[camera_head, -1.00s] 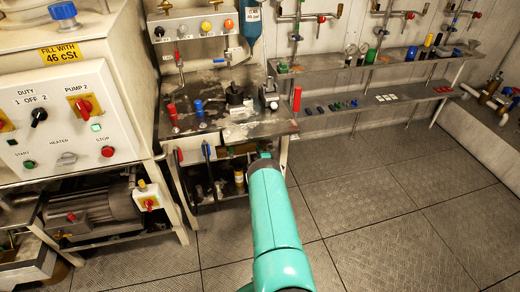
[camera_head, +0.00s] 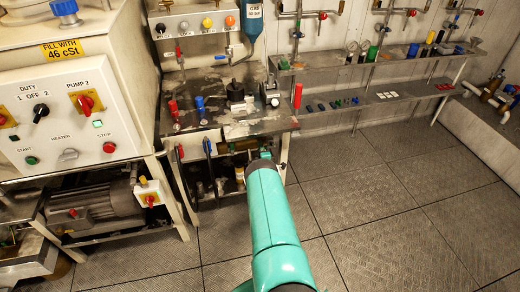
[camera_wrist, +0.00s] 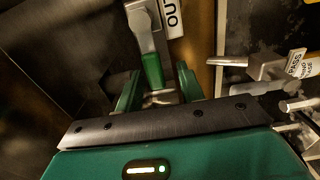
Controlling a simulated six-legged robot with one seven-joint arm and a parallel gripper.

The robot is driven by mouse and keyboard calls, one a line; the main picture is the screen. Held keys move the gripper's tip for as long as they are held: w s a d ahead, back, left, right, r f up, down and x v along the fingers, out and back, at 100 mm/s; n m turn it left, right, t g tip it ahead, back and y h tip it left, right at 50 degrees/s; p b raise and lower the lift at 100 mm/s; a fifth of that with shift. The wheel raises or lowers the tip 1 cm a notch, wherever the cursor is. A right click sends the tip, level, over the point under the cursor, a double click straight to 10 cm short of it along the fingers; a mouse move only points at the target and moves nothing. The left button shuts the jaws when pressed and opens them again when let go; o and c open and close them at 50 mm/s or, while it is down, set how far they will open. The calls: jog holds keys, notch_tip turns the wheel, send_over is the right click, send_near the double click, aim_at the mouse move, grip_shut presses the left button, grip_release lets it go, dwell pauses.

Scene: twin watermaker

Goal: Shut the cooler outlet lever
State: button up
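In the wrist view, the cooler outlet lever (camera_wrist: 143,27) is a grey metal arm with a green grip (camera_wrist: 152,70), beside a white label (camera_wrist: 173,15) of which "OU" is readable. My gripper (camera_wrist: 160,84) is open, with one green finger on each side of the grip's lower end. Gaps show between grip and fingers; depth between them is hard to judge. In the head view, my teal arm (camera_head: 272,215) reaches to the front of the workbench (camera_head: 225,135). The lever and fingers cannot be made out there.
A bare metal handle (camera_wrist: 228,62) on a fitting with a white label (camera_wrist: 302,66) stands close to the right of my gripper. A brown vertical panel (camera_wrist: 200,35) lies between. A pump cabinet (camera_head: 70,120) stands left of the bench. The tiled floor (camera_head: 390,200) to the right is clear.

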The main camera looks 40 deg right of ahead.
jog(key=shift+w, duration=0.15)
jog(key=v, duration=1.4)
dwell(0.4)
